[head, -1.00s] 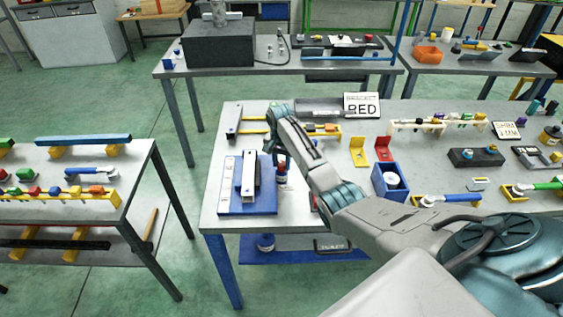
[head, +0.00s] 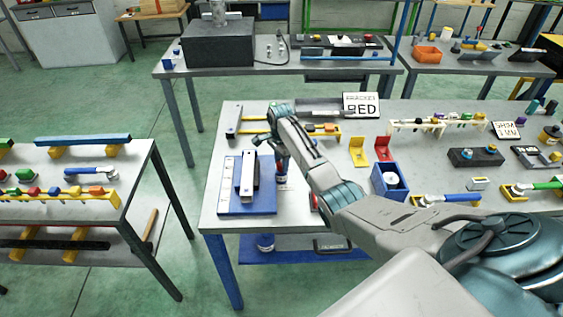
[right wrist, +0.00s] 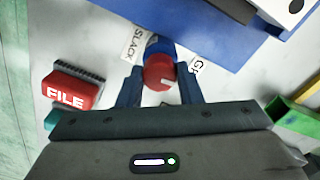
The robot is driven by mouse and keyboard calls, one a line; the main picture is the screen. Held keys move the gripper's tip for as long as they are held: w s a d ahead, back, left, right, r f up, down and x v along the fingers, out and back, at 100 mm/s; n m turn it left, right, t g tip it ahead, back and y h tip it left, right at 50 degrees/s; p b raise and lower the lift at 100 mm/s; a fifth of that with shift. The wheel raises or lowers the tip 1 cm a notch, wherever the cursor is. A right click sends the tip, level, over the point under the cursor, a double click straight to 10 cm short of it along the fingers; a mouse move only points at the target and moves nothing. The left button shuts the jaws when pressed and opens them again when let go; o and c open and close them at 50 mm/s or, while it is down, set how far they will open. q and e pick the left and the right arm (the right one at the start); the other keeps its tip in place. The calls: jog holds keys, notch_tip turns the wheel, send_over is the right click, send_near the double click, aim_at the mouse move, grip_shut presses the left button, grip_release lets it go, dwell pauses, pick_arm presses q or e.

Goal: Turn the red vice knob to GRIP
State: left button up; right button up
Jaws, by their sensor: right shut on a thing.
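The red vice knob (right wrist: 159,72) sits on a blue collar in the right wrist view, between my right gripper's fingers (right wrist: 159,84). The fingers are shut on its sides. A pale mark shows on the knob's lower right part. The SLACK label (right wrist: 141,42) is at its upper left, and a partly hidden label starting with G (right wrist: 199,68) is at its right. In the head view my right gripper (head: 282,168) points down beside the blue vice board (head: 229,208) with its grey bar (head: 247,178); it hides the knob there. My left gripper is not in view.
A red block marked FILE with a brush edge (right wrist: 72,89) lies left of the knob in the wrist view. A green block (right wrist: 292,112) is at the right. A blue box (head: 391,183) and red and yellow brackets (head: 358,152) stand on the table further right.

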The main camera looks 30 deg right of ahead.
jog(key=shift+r, duration=0.1)
jog(key=o, duration=1)
jog(key=shift+w+r+b, duration=0.15)
jog(key=shift+r+b, duration=1.8)
jog(key=shift+r, duration=3.45)
